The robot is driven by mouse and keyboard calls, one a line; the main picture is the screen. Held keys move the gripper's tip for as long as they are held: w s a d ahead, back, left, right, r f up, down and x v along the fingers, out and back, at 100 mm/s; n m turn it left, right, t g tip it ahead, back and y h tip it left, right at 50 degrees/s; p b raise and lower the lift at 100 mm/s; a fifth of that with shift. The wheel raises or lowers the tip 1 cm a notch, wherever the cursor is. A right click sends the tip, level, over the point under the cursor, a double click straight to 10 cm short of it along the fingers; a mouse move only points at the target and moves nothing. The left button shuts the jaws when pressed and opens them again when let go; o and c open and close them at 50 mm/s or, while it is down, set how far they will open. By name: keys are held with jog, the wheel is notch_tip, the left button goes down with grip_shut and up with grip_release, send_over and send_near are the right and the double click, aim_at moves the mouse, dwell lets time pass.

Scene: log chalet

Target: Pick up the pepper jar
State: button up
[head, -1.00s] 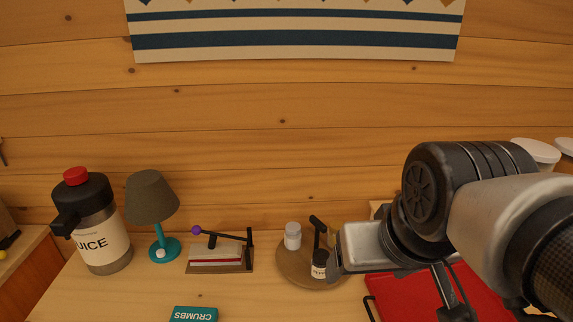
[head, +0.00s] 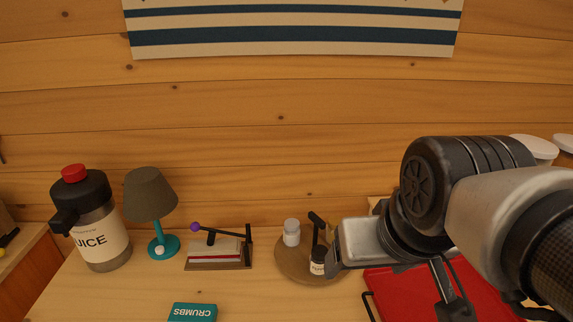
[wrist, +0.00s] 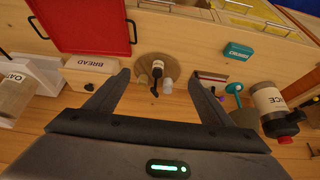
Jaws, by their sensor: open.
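A small jar with a pale label and dark upper part (head: 317,267) stands on a round wooden board (head: 290,272), partly hidden by my gripper in the head view. I take it for the pepper jar, though its label is too small to read. In the wrist view the jar (wrist: 157,68) lies between and beyond my fingers. A white-lidded clear jar (head: 291,233) stands beside it on the board. My gripper (wrist: 157,90) is open and empty, with its fingers apart from the jar.
A red tray (head: 435,290) lies right of the board. A bread box (wrist: 92,73) is near it. Left of the board are a small lever device (head: 218,250), a teal lamp (head: 152,200) and a juice jug (head: 100,240). A crumbs box (head: 193,312) lies in front. The wall is close behind.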

jog(key=shift+c, duration=0.4)
jog(key=shift+w, duration=0.15)
jog(key=shift+c, duration=0.8)
jog(key=n+g+h+p, duration=0.2)
jog(key=n+h+p, duration=0.1)
jog(key=n, duration=2.5)
send_over(316, 254)
jog(key=s+a, duration=0.3)
jog(key=s, duration=0.1)
notch_tip(316, 254, down, 16)
jog(key=r, duration=0.1)
jog(key=x, duration=0.6)
jog(key=b+x, duration=0.1)
jog(key=x, duration=0.5)
jog(key=shift+s+a+f, duration=0.1)
jog(key=shift+a+f, duration=0.1)
jog(key=shift+f, duration=0.05)
jog(key=shift+x, duration=3.05)
jog(key=shift+c, duration=0.2)
